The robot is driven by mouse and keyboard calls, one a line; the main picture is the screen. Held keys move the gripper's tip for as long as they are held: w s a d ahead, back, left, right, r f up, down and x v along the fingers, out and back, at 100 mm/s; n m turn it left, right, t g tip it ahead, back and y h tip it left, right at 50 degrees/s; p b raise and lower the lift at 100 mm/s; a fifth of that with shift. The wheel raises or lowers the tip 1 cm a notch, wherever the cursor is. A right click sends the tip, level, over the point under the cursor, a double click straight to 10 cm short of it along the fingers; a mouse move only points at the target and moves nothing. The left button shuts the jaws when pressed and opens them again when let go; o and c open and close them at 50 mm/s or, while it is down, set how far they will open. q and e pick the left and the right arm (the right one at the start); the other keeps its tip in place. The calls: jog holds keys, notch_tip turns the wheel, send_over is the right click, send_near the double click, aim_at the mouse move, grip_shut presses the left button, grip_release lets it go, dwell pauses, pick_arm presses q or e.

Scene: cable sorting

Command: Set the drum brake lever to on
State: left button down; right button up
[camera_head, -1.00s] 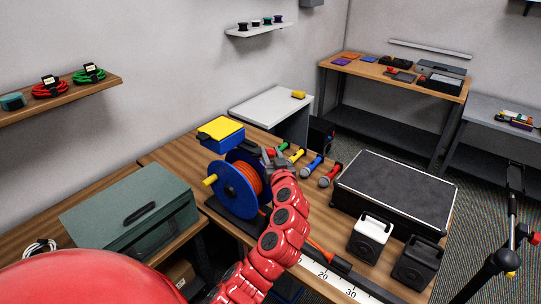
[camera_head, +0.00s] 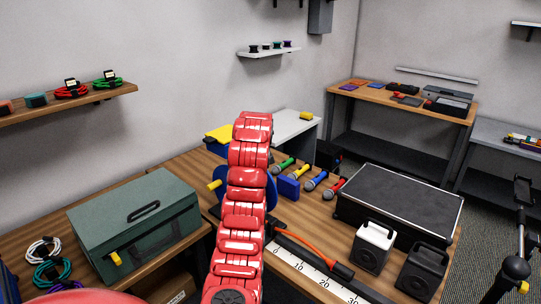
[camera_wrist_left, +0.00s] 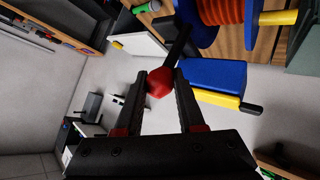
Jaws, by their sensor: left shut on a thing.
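The cable drum (camera_wrist_left: 222,14), with blue flanges and orange cable, shows at the top of the left wrist view. In the head view my red left arm covers most of it; part of a blue flange (camera_head: 268,184) and its yellow handle (camera_head: 214,185) show. The brake lever (camera_wrist_left: 178,44) is a black rod with a red knob (camera_wrist_left: 159,84). My left gripper (camera_wrist_left: 161,80) is shut on the red knob, one finger each side. The head view does not show the fingers. I cannot tell the lever's setting. My right gripper is not in view.
A blue box with a yellow lid (camera_wrist_left: 212,78) stands near the drum. Several microphones (camera_head: 316,180), a black case (camera_head: 400,196) and two speakers (camera_head: 373,246) fill the right side. A green toolbox (camera_head: 135,220) stands left, a ruler strip (camera_head: 308,264) in front.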

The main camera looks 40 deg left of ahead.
pick_arm(q)
jog(key=shift+a+h+b, duration=0.45)
jog(key=shift+h+b, duration=0.05)
jog(key=shift+a+n+g+h+b, duration=0.3)
jog(key=shift+a+n+h+b, duration=0.2)
jog(key=shift+b, duration=0.1)
jog(key=c, duration=0.5)
grip_release()
jog(key=shift+w, duration=0.1)
jog(key=b+v, duration=0.2)
jog(key=v, duration=1.5)
jog(key=shift+s+r, duration=0.15)
jog(key=shift+s, duration=0.05)
